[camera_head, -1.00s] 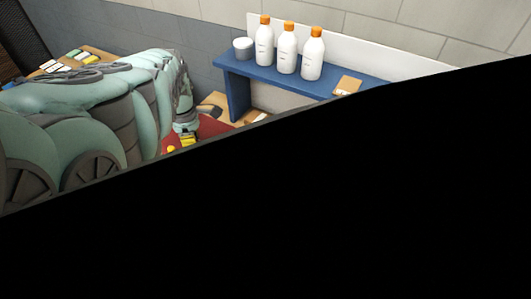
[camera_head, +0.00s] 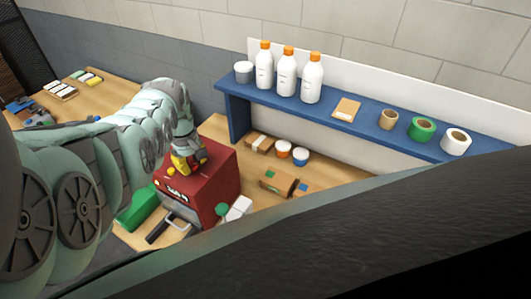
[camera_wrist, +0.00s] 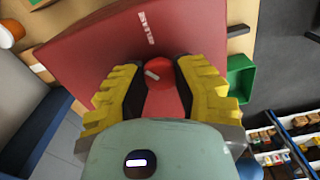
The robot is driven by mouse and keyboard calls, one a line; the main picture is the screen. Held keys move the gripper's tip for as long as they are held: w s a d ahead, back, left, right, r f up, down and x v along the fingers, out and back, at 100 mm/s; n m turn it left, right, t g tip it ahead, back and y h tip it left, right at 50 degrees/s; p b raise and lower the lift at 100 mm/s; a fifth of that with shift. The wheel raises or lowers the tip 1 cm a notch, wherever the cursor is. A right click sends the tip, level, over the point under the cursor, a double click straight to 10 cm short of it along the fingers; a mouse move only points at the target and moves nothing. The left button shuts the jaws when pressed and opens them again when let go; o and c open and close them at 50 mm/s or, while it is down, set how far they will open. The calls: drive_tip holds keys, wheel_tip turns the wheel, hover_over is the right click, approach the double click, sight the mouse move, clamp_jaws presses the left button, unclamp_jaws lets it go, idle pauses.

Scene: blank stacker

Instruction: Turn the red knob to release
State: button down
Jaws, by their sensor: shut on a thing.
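The red box-shaped machine (camera_head: 207,194) stands on the wooden bench, with a dark handle at its front. My gripper (camera_head: 187,162) reaches down onto its top. In the wrist view, the round red knob (camera_wrist: 168,75), with a pale mark on its face, sits between the two yellow fingers of my gripper (camera_wrist: 160,77). The fingers are shut on the knob, one on each side. In the head view the knob is mostly hidden by the fingers.
A green bin (camera_head: 138,208) stands left of the machine. A blue shelf (camera_head: 352,125) behind carries white bottles (camera_head: 288,75) and tape rolls (camera_head: 421,128). Small boxes (camera_head: 277,181) and tubs lie to the right. My own dark part covers the lower right.

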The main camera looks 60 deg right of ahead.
sight(192, 164)
drive_tip(key=m+b, duration=0.1)
drive_tip(key=m, duration=0.3)
drive_tip(key=shift+w+f+b, duration=0.1)
drive_tip(key=shift+f+b, duration=0.05)
drive_tip(key=shift+b, duration=0.25)
drive_tip(key=shift+a+m+b, duration=0.1)
drive_tip(key=shift+m+b, duration=0.35)
drive_tip(key=shift+m, duration=1.15)
drive_tip(key=c, duration=0.6)
unclamp_jaws()
wheel_tip(192, 164, up, 10)
drive_tip(key=shift+f, duration=0.2)
drive_tip(key=shift+r, duration=0.2)
